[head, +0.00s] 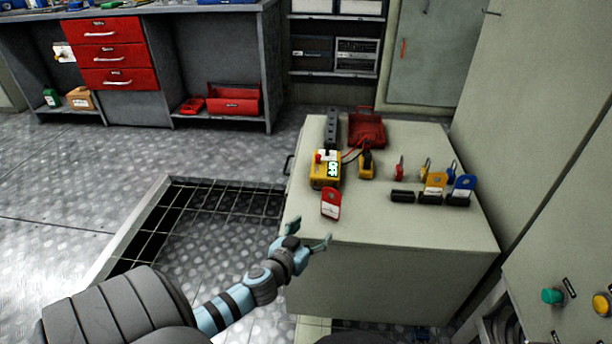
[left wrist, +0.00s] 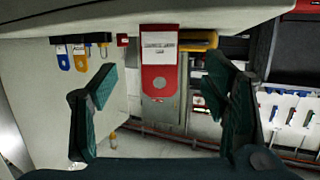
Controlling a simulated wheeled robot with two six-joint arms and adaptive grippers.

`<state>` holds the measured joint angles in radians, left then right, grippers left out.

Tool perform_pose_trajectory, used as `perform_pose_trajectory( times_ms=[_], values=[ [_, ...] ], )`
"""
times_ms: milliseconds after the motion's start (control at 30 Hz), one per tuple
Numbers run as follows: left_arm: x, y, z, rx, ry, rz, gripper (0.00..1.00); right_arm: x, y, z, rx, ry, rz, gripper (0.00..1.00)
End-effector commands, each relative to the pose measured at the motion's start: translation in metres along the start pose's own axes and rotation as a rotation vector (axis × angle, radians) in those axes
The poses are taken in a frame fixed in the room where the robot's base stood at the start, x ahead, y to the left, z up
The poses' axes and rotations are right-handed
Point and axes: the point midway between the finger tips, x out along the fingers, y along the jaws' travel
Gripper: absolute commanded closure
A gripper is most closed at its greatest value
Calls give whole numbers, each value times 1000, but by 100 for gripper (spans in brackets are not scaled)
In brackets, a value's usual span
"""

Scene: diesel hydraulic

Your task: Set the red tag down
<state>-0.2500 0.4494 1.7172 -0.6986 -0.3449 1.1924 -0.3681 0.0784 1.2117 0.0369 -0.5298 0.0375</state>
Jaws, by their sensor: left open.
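The red tag (head: 331,203) has a white label and is at the front left of the grey cabinet top (head: 400,225), apart from the black holders. I cannot tell whether it lies flat or leans. My left gripper (head: 312,232) is open and empty, just in front of the tag near the cabinet's front edge. In the left wrist view the red tag (left wrist: 158,78) shows between the two spread fingers, label and hole visible, with no finger touching it. My right gripper is not in view.
A bare black holder (head: 402,196) stands beside holders with a yellow tag (head: 434,184) and a blue tag (head: 464,186). A yellow device (head: 325,176), small padlocks and a red box (head: 367,130) are behind. The cabinet top's front right is clear.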

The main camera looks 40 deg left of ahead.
Motion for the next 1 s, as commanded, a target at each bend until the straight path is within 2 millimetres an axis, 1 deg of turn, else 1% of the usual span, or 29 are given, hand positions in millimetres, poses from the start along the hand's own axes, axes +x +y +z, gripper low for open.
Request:
perform_pose_trajectory(
  times_ms=[67,167,200,267,300,367,400,433,500,567,1000],
  values=[
    [-7,-3,29,11,-68,-22,32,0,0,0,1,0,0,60],
    [-26,-5,109,54,-263,-61,32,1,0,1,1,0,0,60],
    [-40,-3,150,77,-367,-67,32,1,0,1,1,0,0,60],
    [-70,7,212,110,-535,-53,32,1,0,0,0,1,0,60],
    [-94,17,251,130,-643,-29,32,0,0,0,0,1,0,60],
    [-130,35,298,151,-785,22,32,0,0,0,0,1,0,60],
    [-152,46,322,162,-860,58,32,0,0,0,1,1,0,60],
    [-166,54,335,167,-904,83,32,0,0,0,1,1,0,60],
    [-188,67,355,176,-970,129,32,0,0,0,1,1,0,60],
    [-196,70,362,180,-994,148,32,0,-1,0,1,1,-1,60],
    [-196,70,362,183,-994,151,32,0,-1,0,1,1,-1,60]
  ],
)
